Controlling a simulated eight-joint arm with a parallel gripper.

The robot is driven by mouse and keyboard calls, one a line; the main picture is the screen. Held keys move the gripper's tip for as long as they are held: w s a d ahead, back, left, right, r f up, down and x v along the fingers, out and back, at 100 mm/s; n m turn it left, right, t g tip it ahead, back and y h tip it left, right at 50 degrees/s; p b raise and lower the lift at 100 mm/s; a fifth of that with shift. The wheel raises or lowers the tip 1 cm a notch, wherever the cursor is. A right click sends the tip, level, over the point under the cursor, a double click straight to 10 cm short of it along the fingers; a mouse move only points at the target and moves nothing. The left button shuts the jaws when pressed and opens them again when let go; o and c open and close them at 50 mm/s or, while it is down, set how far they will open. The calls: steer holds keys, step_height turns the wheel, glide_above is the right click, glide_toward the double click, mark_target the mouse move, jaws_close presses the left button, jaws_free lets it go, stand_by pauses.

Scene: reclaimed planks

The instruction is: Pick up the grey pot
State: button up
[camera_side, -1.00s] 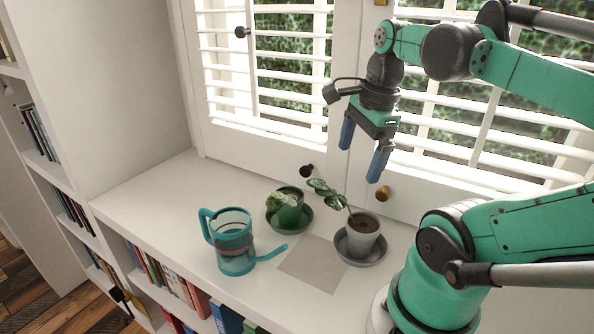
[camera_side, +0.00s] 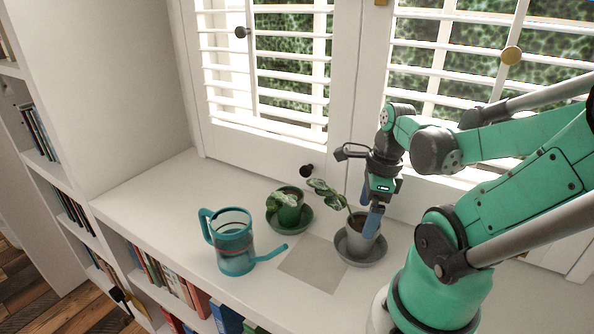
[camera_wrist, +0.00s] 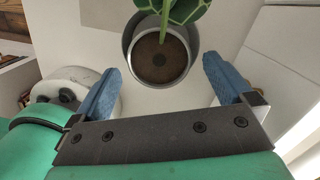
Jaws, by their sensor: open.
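The grey pot (camera_side: 357,240) stands upright in a dark grey saucer (camera_side: 373,260) and holds soil and a leafy plant (camera_side: 328,192) leaning left. In the wrist view the grey pot (camera_wrist: 187,76) is at the top middle, with brown soil and green leaves above it. My gripper (camera_side: 370,210) is at the right side of the pot's rim in the side view, with a finger overlapping the pot. In the wrist view my gripper (camera_wrist: 164,85) is open, its blue fingers spread either side of the pot. I cannot tell whether a finger touches it.
A green pot (camera_side: 290,212) with a plant stands in its saucer just left of the grey pot. A teal watering can (camera_side: 233,250) stands further left. A bare beige square (camera_side: 312,265) lies in front. Shuttered windows and a black knob (camera_side: 307,170) are behind.

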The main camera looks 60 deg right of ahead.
steer(key=shift+w+a+f, duration=0.1)
steer(key=shift+w+f, duration=0.05)
steer(key=shift+f, duration=1.7)
jaws_close()
steer(key=shift+r, duration=0.15)
step_height(320, 180, up, 23)
steer(key=shift+f, duration=0.2)
stand_by(0.3)
